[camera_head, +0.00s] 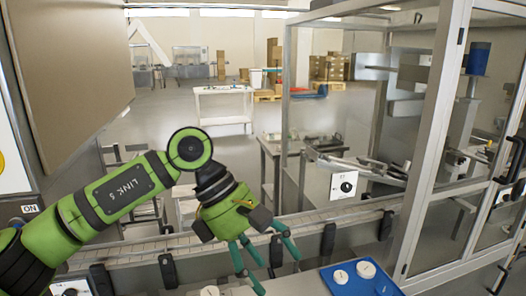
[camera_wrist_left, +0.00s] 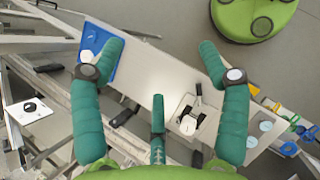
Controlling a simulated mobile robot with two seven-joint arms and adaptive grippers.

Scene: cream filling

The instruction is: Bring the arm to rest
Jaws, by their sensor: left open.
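My left arm (camera_head: 125,190) is green and comes in from the left in the head view. Its left gripper (camera_head: 265,265) hangs at the end with teal fingers spread apart and pointing down. In the left wrist view the gripper (camera_wrist_left: 158,65) is open, with nothing between its fingers, above a pale table (camera_wrist_left: 165,80). My right gripper shows in neither view.
A blue tray (camera_head: 345,291) with white round pieces lies right of the gripper. A conveyor rail (camera_head: 205,252) runs behind it, and a glass-walled frame (camera_head: 437,140) stands at right. Small dishes and blue and yellow items (camera_wrist_left: 289,149) sit at the table's right end.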

